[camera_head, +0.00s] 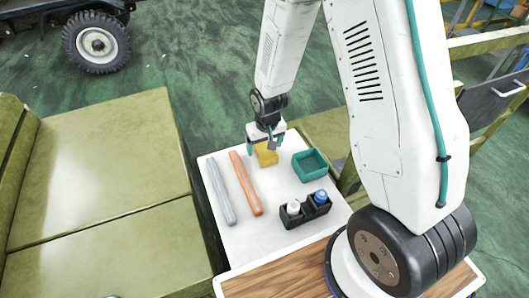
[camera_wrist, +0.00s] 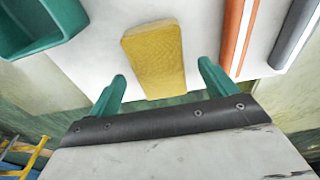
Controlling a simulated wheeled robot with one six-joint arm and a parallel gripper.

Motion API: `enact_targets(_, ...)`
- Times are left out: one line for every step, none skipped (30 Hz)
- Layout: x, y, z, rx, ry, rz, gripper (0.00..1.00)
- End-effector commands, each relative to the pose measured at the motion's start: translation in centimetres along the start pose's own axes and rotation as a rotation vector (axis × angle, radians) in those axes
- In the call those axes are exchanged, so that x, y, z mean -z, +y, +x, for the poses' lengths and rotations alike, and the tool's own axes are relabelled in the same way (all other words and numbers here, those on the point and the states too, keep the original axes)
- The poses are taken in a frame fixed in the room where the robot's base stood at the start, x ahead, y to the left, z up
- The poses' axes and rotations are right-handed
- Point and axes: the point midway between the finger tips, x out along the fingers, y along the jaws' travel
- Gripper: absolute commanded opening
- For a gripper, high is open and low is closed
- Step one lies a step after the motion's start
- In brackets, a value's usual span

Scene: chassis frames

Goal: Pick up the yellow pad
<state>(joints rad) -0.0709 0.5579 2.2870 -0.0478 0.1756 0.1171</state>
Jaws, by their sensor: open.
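The yellow pad (camera_head: 266,154) lies flat near the far edge of the white table top, partly hidden by my gripper in the head view. In the wrist view the yellow pad (camera_wrist: 154,58) is a rounded block, seen just beyond the fingertips and roughly centred between them. My gripper (camera_head: 265,146) hangs over the pad in the head view. Its two green fingers (camera_wrist: 161,72) are apart in the wrist view, with nothing between them that I can see held. I cannot tell the exact height of the fingertips above the pad.
An orange bar (camera_head: 246,184) and a grey bar (camera_head: 221,192) lie left of the pad. A green bin (camera_head: 310,165) stands to its right. A black caddy (camera_head: 305,212) with a white and a blue bottle stands nearer.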

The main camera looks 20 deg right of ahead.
Motion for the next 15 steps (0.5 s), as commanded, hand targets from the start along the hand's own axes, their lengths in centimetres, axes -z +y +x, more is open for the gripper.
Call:
enact_targets(-0.2, 0.0, 0.9, 0.000, -0.005, 0.000, 0.85)
enact_targets(-0.2, 0.0, 1.3, 0.000, -0.003, 0.000, 0.85)
enact_targets(-0.2, 0.1, 1.7, 0.000, -0.003, 0.000, 0.85)
enact_targets(-0.1, 0.1, 2.0, -0.001, -0.003, 0.000, 0.85)
enact_targets(-0.1, 0.1, 2.2, 0.000, -0.002, 0.000, 0.85)
enact_targets(-0.1, 0.1, 2.4, 0.000, -0.002, 0.000, 0.85)
enact_targets(-0.1, 0.1, 2.5, 0.000, -0.001, 0.000, 0.85)
enact_targets(-0.1, 0.1, 2.6, 0.000, -0.001, 0.001, 0.85)
enact_targets(-0.1, 0.1, 2.6, 0.000, 0.000, 0.001, 0.85)
enact_targets(-0.1, 0.1, 2.6, 0.000, 0.000, 0.001, 0.85)
enact_targets(-0.1, 0.1, 2.6, 0.000, 0.000, 0.001, 0.85)
enact_targets(-0.1, 0.1, 2.5, 0.000, 0.000, 0.001, 0.85)
enact_targets(-0.1, 0.1, 2.5, 0.000, 0.000, 0.001, 0.85)
enact_targets(-0.1, 0.1, 2.5, 0.000, 0.000, 0.001, 0.85)
enact_targets(-0.1, 0.1, 2.5, 0.000, 0.000, 0.001, 0.73)
